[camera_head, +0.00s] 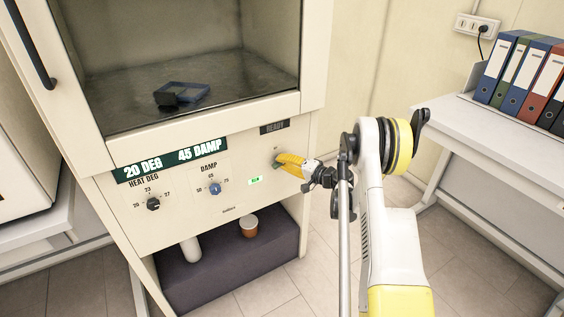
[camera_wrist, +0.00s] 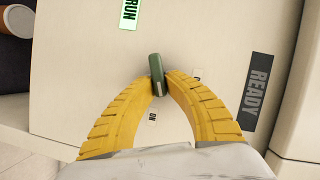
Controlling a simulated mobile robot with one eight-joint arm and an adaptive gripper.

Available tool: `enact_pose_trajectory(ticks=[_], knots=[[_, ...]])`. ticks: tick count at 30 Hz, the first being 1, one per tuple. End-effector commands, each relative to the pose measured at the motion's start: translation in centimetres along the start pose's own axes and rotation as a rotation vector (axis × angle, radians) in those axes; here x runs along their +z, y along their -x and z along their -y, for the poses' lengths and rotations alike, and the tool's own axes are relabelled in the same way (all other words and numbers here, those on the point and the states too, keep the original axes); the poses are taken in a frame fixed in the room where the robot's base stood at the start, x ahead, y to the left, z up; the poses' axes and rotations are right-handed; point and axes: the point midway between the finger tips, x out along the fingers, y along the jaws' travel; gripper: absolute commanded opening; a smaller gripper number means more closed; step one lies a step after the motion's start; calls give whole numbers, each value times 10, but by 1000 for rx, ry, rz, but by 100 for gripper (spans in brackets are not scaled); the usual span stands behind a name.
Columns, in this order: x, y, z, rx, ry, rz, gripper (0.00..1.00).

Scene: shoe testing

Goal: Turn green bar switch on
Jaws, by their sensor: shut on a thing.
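The green bar switch (camera_wrist: 156,72) sits on the cream panel in the wrist view. The two yellow fingers of my gripper (camera_wrist: 158,82) close in on it from both sides and are shut on it. An ON label (camera_wrist: 152,117) lies below the bar, between the fingers. The bar's lower end, with a pale mark, points roughly toward that label. A second label is mostly hidden by the right finger. In the head view my gripper (camera_head: 284,161) is at the right of the cabinet's front panel, and its fingers mostly cover the switch.
The panel has a heat knob (camera_head: 153,204), a damp knob (camera_head: 215,189) and a small green RUN sign (camera_head: 255,181). A dark READY sign (camera_head: 273,128) is above my gripper. A desk with binders (camera_head: 497,75) stands at the right. Floor between is clear.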

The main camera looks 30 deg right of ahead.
Motion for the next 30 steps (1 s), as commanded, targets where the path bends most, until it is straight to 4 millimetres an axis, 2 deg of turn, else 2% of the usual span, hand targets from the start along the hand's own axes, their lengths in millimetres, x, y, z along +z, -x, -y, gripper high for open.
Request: enact_pose_trajectory(ticks=[6, 15, 30], knots=[[0, 0, -3, -65, -156, 0, 0], [1, 0, -4, -122, -294, 0, 0], [1, -1, -5, -141, -341, 0, 0]])
